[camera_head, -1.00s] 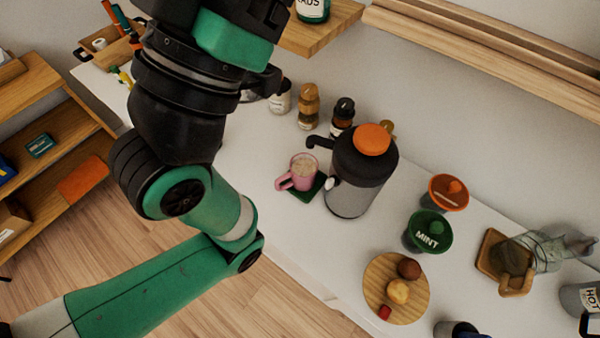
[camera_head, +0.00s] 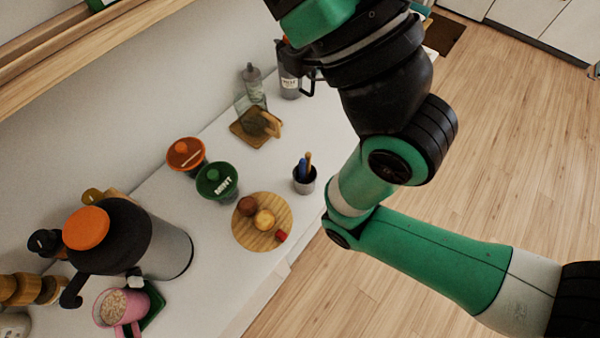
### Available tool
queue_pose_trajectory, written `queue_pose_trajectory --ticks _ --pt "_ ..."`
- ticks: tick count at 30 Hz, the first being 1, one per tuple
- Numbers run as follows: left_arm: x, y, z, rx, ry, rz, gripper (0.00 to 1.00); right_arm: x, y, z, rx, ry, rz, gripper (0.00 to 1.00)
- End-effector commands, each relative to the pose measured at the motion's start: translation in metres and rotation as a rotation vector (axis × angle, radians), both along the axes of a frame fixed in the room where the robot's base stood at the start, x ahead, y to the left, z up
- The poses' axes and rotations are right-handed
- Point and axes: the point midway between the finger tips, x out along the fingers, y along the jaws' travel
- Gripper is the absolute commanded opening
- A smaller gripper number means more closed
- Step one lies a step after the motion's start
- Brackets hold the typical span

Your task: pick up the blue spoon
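A small grey cup (camera_head: 305,186) stands near the front edge of the white counter, right of the round wooden board. A blue handle (camera_head: 302,168) sticks up out of it beside a wooden-coloured one; it looks like the blue spoon, but its lower end is hidden inside the cup. My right arm, green and black, comes in from the right, and its elbow is close to the cup in the picture. The fingertips of my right gripper do not show. My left gripper is not in view.
A jug (camera_head: 160,247) and pink mug (camera_head: 110,308) are at lower left. A glass pitcher (camera_head: 246,105) stands further back.

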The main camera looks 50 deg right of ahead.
Motion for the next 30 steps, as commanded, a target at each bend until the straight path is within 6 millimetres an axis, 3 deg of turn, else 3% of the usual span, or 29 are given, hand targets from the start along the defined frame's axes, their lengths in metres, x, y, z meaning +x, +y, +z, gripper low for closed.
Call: queue_pose_trajectory --ticks 14,16,22,30 --pt "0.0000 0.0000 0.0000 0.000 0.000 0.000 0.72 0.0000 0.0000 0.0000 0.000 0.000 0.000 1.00" --pt "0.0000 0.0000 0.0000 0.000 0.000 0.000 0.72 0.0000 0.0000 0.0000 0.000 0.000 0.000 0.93" --pt "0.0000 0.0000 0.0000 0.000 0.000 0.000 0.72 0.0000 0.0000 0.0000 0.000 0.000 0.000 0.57" --pt "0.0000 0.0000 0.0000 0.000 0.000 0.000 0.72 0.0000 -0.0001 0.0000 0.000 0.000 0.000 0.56"
